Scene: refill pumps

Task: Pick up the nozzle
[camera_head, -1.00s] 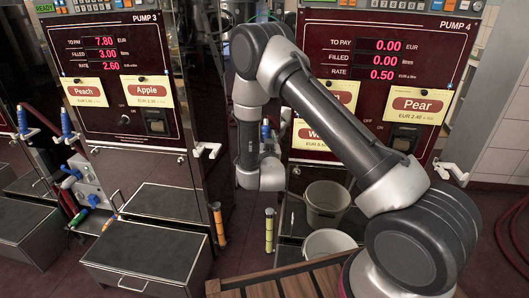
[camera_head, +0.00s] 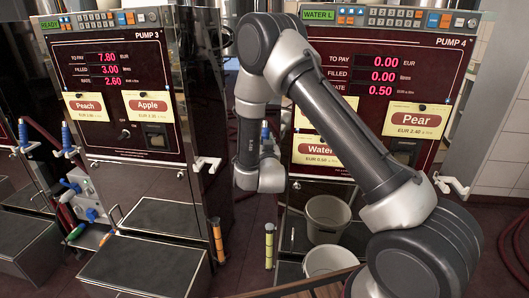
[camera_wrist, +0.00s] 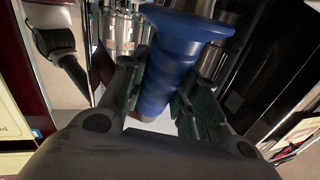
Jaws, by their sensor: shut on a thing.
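In the wrist view a blue ribbed nozzle grip (camera_wrist: 178,45) with a wide flared top stands between the two fingers of my gripper (camera_wrist: 158,92). The fingers are shut on it, one on each side. The lower part of the nozzle is hidden behind the gripper body. In the head view my wrist hangs in front of the left edge of Pump 4 (camera_head: 385,50); the gripper itself is not clear there. A small blue tip (camera_head: 265,131) shows beside the wrist, but I cannot tell whether it is the held nozzle.
White buckets (camera_head: 328,218) stand below Pump 4. A yellow-banded post (camera_head: 269,245) and an orange-banded post (camera_head: 217,240) stand between the pumps. A dark red hose (camera_head: 515,240) lies at the right.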

